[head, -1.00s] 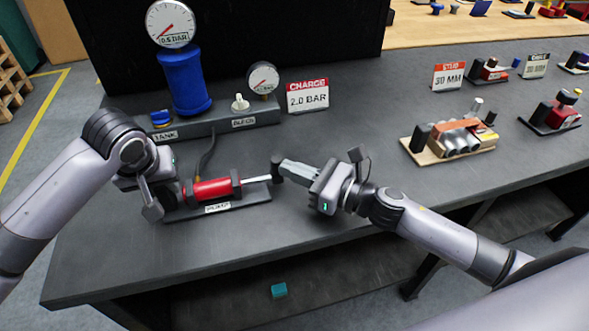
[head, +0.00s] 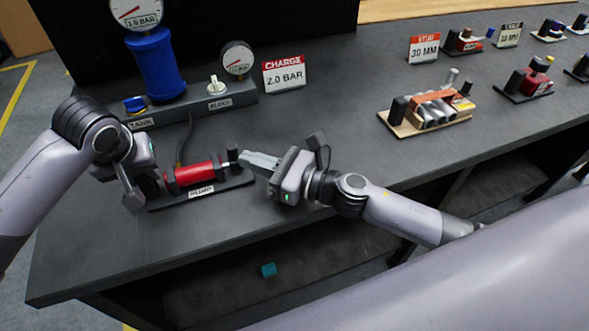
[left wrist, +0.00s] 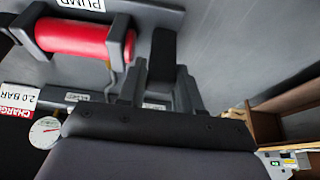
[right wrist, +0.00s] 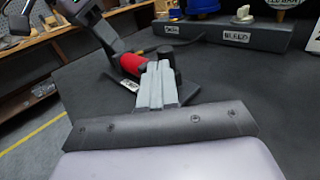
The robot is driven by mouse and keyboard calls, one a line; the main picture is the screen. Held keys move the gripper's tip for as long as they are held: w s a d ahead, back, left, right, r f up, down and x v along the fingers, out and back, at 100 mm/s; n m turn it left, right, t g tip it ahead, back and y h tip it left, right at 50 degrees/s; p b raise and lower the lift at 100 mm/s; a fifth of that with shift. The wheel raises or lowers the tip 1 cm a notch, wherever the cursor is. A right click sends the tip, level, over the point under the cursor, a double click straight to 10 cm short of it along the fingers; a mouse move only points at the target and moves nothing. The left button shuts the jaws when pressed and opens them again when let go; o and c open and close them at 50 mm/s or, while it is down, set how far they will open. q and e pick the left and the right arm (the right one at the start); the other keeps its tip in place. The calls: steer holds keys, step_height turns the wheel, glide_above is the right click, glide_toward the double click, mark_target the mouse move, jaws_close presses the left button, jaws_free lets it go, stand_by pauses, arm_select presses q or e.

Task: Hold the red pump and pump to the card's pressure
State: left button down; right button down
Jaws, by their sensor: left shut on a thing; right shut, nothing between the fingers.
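The red pump (head: 196,174) lies on its dark base, with its rod mostly pushed in and its dark handle (head: 233,151) close to the barrel. My left gripper (head: 148,188) is shut on the pump's left end; the left wrist view shows the red barrel (left wrist: 72,38) beside its fingers. My right gripper (head: 246,160) is shut and empty, its fingertips against or just beside the handle; I cannot tell which. The tank gauge (head: 136,12) reads 1.0 BAR. The charge card (head: 284,73) says 2.0 BAR.
The blue tank (head: 155,65) stands on a grey block with a white bleed knob (head: 215,85) and a smaller gauge (head: 238,58). A hose runs from the block to the pump. The bench between is clear.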

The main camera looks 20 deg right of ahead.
mark_target(234, 153)
steer(key=v, duration=1.2)
stand_by(1.4)
steer(key=c, duration=1)
jaws_free()
steer(key=shift+c, duration=0.2)
steer(key=a+h, duration=0.1)
steer(key=a+m+t+h, duration=0.1)
steer(key=w+a+m+t, duration=0.1)
steer(key=shift+a+f+h, duration=0.35)
steer(key=shift+f+h, duration=0.05)
steer(key=a+m+t+h, duration=0.1)
steer(key=a+h, duration=0.1)
steer(key=a+r+m+t+h, duration=0.1)
steer(key=a+m+h, duration=0.1)
steer(key=shift+w+a, duration=0.2)
steer(key=shift+w, duration=0.05)
steer(key=shift+a+r+m+t+h, duration=0.25)
steer(key=shift+a+m+t+h, duration=0.2)
steer(key=shift+h, duration=0.35)
steer(key=x, duration=1.2)
steer(key=shift+s, duration=0.1)
steer(key=shift+f, duration=0.1)
jaws_close()
